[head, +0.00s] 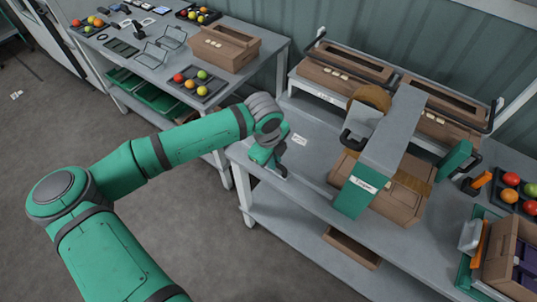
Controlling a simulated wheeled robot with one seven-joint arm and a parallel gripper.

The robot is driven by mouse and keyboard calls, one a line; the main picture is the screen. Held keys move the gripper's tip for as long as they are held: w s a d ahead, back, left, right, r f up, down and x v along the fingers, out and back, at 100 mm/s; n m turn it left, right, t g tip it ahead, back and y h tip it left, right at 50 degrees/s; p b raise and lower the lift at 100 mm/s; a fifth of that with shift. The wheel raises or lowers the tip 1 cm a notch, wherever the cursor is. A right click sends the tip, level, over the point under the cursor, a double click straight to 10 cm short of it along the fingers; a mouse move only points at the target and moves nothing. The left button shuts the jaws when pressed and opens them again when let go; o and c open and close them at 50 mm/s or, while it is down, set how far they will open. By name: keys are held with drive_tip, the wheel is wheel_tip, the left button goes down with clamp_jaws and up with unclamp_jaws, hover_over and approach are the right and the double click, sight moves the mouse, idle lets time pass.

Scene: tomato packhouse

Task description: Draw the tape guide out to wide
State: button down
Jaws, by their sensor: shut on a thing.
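The taping machine is a grey arch with a green end panel (354,198), standing over a brown carton (403,202) on the grey bench. A tan tape roll (372,97) sits at its top, and a black loop handle (346,139) is on its left side. My gripper (282,172) is low at the left end of the bench, apart from the machine's arch. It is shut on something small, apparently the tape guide. My wrist and the gripper body hide the held part, so its setting cannot be read.
A small white label (300,139) lies just right of my gripper. Brown cartons (345,75) stand on a rack behind the machine. Tomato trays (515,192) and a carton with purple contents (512,255) are at the right. Another bench (150,65) with trays is at the back left.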

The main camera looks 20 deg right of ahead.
drive_tip(key=shift+a, duration=0.35)
drive_tip(key=c, duration=1.7)
unclamp_jaws()
drive_tip(key=shift+a, duration=0.1)
drive_tip(key=shift+c, duration=0.2)
drive_tip(key=shift+s, duration=0.1)
drive_tip(key=shift+d, duration=0.2)
drive_tip(key=shift+r, duration=0.25)
wheel_tip(320, 180, up, 10)
drive_tip(key=s+a, duration=0.1)
drive_tip(key=a, duration=0.1)
drive_tip(key=shift+d, duration=0.1)
